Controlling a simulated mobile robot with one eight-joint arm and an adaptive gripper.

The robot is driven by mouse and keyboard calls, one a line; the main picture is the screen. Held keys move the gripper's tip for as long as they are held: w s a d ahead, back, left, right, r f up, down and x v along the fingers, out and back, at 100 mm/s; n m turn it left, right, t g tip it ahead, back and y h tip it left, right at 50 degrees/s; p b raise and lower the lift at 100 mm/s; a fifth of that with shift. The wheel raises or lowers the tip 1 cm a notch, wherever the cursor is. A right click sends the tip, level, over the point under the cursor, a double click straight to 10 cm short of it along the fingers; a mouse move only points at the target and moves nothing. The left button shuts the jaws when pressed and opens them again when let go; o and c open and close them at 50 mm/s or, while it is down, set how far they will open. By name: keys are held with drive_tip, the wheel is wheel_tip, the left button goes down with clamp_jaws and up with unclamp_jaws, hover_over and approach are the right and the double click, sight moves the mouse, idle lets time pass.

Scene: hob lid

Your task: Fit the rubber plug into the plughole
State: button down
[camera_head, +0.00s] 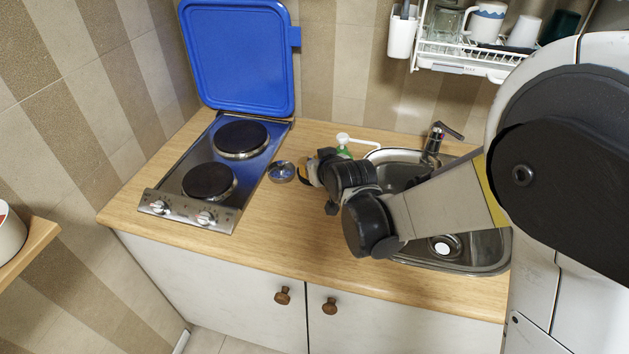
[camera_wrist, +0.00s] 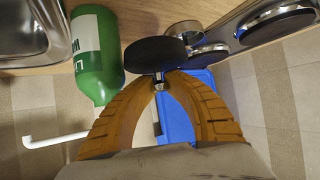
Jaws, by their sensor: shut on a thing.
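In the wrist view the rubber plug (camera_wrist: 155,54) is a black disc with a small metal knob. My gripper (camera_wrist: 162,82) has its two tan fingers closed on that knob, and the disc sits beyond the fingertips. In the head view my gripper (camera_head: 305,174) is above the worktop between the hob and the sink; the plug is hard to make out against my dark wrist. The sink (camera_head: 480,262) is at the right, partly hidden by my arm. A round plughole area with a pale disc (camera_head: 442,248) shows in its basin.
A green bottle (camera_wrist: 97,55) with a white pump stands close beside the plug. A small metal tin (camera_head: 281,172) sits by the hob (camera_head: 172,197). The blue hob lid (camera_head: 240,55) stands raised. A tap (camera_head: 436,140) rises behind the sink. The worktop front is clear.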

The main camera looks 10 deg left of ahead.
drive_tip(key=shift+f+b, duration=1.1)
drive_tip(key=shift+f, duration=2.5)
drive_tip(key=shift+f, duration=0.2)
drive_tip(key=c, duration=1.4)
unclamp_jaws()
drive_tip(key=shift+r, duration=0.15)
